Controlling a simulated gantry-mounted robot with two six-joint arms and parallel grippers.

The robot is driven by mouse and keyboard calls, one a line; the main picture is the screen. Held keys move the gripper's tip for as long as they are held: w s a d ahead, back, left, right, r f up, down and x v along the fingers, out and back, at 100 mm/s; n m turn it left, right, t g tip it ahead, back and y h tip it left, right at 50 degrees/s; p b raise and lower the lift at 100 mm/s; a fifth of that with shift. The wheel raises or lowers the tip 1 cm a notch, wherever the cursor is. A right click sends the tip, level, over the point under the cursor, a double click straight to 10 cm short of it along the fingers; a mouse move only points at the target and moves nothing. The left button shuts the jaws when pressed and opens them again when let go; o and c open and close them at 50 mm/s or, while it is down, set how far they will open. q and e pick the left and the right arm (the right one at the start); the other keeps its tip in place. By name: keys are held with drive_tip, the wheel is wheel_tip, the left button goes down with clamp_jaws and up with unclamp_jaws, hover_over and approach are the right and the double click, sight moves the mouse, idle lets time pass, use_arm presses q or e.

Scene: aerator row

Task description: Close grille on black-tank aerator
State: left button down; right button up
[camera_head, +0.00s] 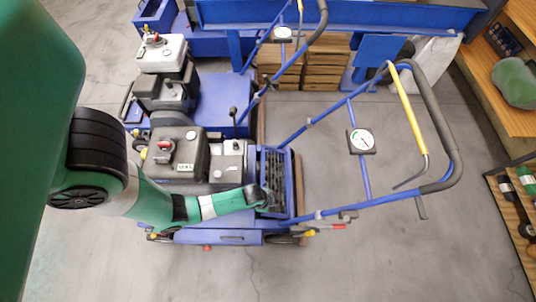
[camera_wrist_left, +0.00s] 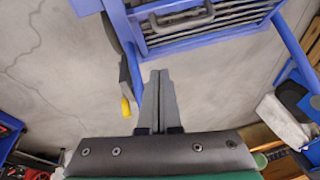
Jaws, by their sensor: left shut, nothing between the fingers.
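The black-tank aerator (camera_head: 180,153) is the nearer of two blue machines in the head view, with a dark tank on top. Its grille, dark slats in a blue frame (camera_head: 276,168), is at the machine's right end. In the wrist view the slatted grille (camera_wrist_left: 208,24) with a grey bar handle shows at the top; I cannot tell its exact angle. My left gripper (camera_head: 268,197) overlaps the grille's lower left in the head view. In the wrist view its fingers (camera_wrist_left: 160,74) are together and empty, just short of the grille frame. My right gripper is out of view.
A white-tank aerator (camera_head: 163,53) stands behind. The near machine's blue handlebar (camera_head: 365,185) with a gauge (camera_head: 361,141) reaches right. Wooden crates (camera_head: 325,62) stand at the back and shelves (camera_head: 515,190) at the right. Floor is clear in front.

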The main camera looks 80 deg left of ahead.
use_arm(q)
drive_tip(key=f+b, duration=0.1)
drive_tip(key=f, duration=0.1)
drive_tip(key=f+b, duration=0.1)
drive_tip(key=f, duration=0.1)
drive_tip(key=a+f+b, duration=0.1)
drive_tip(key=f+b, duration=0.1)
drive_tip(key=shift+f, duration=0.2)
drive_tip(key=shift+s+a+f, duration=0.1)
drive_tip(key=shift+s+f, duration=0.2)
drive_tip(key=shift+s, duration=0.05)
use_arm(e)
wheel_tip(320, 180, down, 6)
use_arm(q)
drive_tip(key=shift+s+f+b, duration=0.25)
drive_tip(key=shift+f+b, duration=0.05)
drive_tip(key=shift+b, duration=0.1)
drive_tip(key=s+a+f+t+b, duration=0.1)
drive_tip(key=s+f+b, duration=0.1)
drive_tip(key=s+f, duration=0.2)
drive_tip(key=shift+s+b, duration=0.3)
drive_tip(key=shift+s, duration=0.15)
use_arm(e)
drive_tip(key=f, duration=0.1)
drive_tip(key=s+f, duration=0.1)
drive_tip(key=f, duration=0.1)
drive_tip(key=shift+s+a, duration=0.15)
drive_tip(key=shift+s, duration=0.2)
